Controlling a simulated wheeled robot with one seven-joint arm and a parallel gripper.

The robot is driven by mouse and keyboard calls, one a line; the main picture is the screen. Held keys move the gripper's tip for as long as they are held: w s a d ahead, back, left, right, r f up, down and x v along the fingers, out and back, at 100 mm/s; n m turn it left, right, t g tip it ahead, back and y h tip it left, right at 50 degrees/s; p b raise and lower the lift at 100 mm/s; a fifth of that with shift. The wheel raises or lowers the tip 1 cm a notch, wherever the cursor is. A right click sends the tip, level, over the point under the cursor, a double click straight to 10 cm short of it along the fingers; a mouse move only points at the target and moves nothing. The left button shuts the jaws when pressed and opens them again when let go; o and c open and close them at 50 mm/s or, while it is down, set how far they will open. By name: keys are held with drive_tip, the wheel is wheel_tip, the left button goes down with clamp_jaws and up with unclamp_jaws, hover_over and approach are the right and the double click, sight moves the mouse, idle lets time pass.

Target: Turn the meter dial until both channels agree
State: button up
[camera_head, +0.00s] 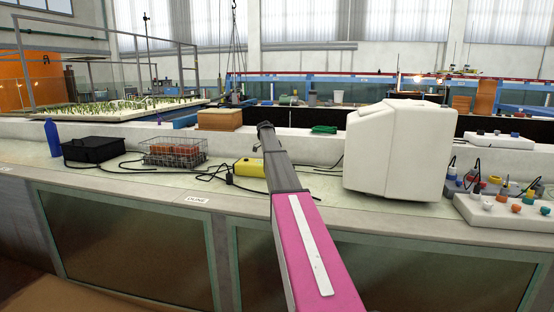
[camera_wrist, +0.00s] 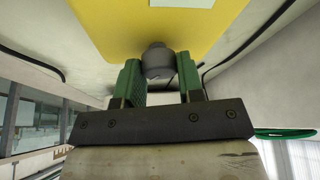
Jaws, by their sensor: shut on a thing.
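The yellow meter (camera_head: 249,168) lies on the pale bench top, partly hidden behind my arm in the head view. In the wrist view the yellow meter face (camera_wrist: 110,22) fills the top, with a white patch at its upper edge. A grey round dial (camera_wrist: 157,57) stands out from that face. My gripper (camera_wrist: 159,68) has its two green fingers on either side of the dial and is shut on it. The fingertips and the dial are hidden in the head view. The channel readings cannot be read in either view.
A large white housing (camera_head: 398,150) stands right of the meter. A black case (camera_head: 93,149), a wire basket (camera_head: 173,153) and a blue bottle (camera_head: 52,138) stand left. A connector board (camera_head: 510,212) is at far right. Dark cables (camera_head: 205,172) run across the bench.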

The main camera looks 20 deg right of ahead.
drive_tip(key=o, duration=0.9)
drive_tip(key=shift+r, duration=0.1)
drive_tip(key=v, duration=1)
drive_tip(key=shift+w+a+r, duration=0.1)
drive_tip(key=shift+r, duration=0.2)
